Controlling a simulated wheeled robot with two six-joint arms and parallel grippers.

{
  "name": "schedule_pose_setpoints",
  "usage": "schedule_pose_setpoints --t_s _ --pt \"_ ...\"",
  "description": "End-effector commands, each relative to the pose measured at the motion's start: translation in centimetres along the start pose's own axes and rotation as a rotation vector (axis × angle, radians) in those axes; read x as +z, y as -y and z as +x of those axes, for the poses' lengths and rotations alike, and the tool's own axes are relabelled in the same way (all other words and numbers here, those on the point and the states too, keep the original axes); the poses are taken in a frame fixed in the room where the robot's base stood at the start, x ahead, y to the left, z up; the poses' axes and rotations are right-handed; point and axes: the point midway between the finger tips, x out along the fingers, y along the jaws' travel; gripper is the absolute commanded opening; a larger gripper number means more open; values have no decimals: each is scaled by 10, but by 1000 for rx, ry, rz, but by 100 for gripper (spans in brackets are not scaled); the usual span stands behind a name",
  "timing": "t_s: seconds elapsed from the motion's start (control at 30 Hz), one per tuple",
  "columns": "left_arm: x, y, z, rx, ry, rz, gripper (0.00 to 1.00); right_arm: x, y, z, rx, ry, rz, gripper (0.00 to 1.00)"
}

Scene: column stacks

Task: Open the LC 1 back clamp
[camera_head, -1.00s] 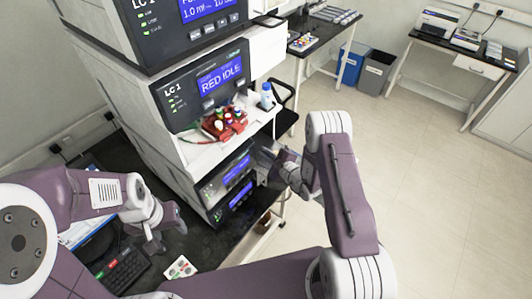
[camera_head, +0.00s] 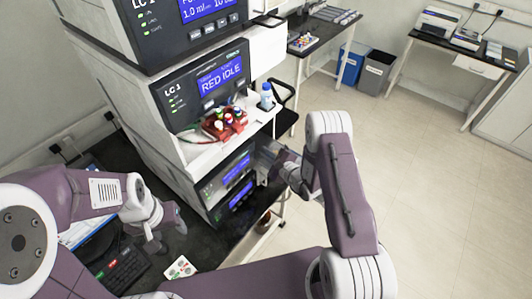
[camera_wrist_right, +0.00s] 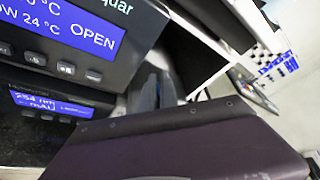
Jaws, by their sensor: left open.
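The LC 1 stack (camera_head: 160,125) stands left of centre in the head view, with its LC 1 label on the upper modules. In its lower part is a module with a blue display (camera_head: 237,168). In the right wrist view a display close by (camera_wrist_right: 65,25) reads OPEN and 24 °C. My right gripper (camera_head: 268,158) is at the right side of this lower module, and its fingers (camera_wrist_right: 157,92) are partly hidden and dark in the wrist view. I cannot make out the back clamp. My left gripper (camera_head: 167,238) is open and empty over the dark bench, left of the stack.
A red rack with coloured caps (camera_head: 224,122) and a blue-capped bottle (camera_head: 266,97) stand on the stack's white shelf. The floor to the right is clear.

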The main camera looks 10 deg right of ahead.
Motion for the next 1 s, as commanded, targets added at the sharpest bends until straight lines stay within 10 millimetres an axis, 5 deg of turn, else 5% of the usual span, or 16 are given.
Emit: schedule_pose_setpoints --t_s 0.47,1.0 --pt "0 0 2 0 0 0 53 0 2 0 20 1 49 0" --pt "2 0 17 0 0 0 53 -5 16 2 191 0 459 0"
